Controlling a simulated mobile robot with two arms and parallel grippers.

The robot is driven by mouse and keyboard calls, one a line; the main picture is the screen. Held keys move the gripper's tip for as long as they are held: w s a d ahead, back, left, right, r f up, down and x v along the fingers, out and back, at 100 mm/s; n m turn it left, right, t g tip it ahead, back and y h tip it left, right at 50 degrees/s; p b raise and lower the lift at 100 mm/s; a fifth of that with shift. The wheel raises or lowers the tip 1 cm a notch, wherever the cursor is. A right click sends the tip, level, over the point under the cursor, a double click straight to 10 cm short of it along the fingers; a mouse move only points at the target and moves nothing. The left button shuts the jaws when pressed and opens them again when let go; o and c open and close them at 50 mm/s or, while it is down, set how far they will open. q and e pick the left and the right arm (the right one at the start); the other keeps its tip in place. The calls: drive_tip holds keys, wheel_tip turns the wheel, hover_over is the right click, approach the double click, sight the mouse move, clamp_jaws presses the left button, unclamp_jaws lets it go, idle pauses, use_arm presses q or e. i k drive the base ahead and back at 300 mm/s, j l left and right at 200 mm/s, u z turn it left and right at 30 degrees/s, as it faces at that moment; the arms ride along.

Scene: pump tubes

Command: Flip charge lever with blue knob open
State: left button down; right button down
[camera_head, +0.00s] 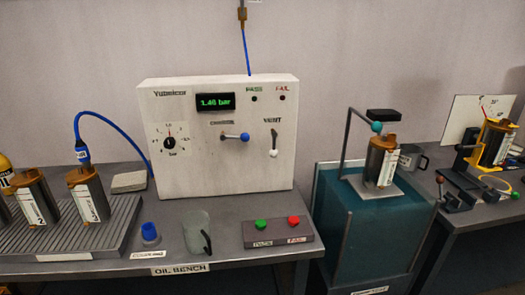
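The charge lever (236,136) is on the front of the white panel box (217,168), right of centre. Its blue knob (245,136) points to the right, so the lever lies about level. The display (215,102) reads about 1.46 bar in green. Neither of my grippers shows in this view.
On the bench in front stand a clear mug (196,232), a blue cap (150,233) and a button box (278,232) with green and red buttons. Metal cylinders stand on a ribbed tray (105,238) at left. A teal tank (362,237) stands at right. Space before the panel is free.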

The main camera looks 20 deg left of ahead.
sight(244, 137)
drive_tip(key=l+u, duration=0.15)
drive_tip(key=u, duration=0.2)
drive_tip(key=l+u, duration=0.15)
drive_tip(key=u, duration=0.25)
drive_tip(key=l+u, duration=0.15)
drive_tip(key=u, duration=0.2)
